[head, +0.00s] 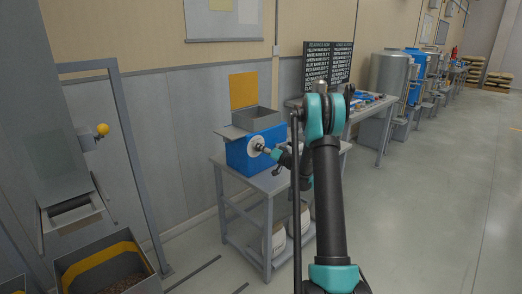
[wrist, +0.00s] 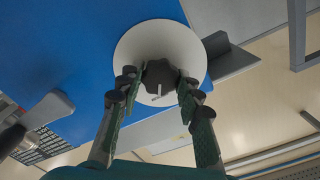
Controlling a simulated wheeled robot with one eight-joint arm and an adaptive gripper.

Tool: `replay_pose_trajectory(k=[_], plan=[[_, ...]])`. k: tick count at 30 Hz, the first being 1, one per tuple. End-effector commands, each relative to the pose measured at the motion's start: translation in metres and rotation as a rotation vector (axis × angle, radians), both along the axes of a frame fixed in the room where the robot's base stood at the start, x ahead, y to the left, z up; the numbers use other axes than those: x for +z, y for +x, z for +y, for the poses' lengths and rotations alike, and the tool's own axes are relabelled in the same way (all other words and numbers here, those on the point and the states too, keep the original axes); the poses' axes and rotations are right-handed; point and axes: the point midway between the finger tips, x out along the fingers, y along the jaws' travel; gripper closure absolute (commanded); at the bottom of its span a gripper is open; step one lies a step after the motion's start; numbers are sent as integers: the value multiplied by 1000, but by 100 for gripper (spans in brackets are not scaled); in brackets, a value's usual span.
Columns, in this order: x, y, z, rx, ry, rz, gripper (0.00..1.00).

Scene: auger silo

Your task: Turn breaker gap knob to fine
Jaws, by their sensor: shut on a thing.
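The breaker gap knob (wrist: 160,76) is dark, with a pale pointer mark, and sits at the centre of a round white dial (wrist: 160,33) in the wrist view. The dial is on the front of the blue breaker (head: 238,156), where it also shows in the head view. My gripper (wrist: 155,92) is shut on the knob, with one finger on each side of it. In the head view my gripper (head: 272,152) is small and close to the dial. No fine or coarse lettering can be read on the dial.
The breaker stands on a grey table (head: 285,180), with an open grey hopper (head: 250,118) on top and white sacks below. A dark sign board (head: 330,65) stands behind. A bin (head: 105,270) is at the lower left. The floor at right is clear.

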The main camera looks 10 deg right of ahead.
Motion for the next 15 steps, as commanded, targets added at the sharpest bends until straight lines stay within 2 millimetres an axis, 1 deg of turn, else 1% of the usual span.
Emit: replay_pose_trajectory(k=[8,15], plan=[[0,0,-1,-1,131,96,94],[0,0,-1,-1,311,226,94]])
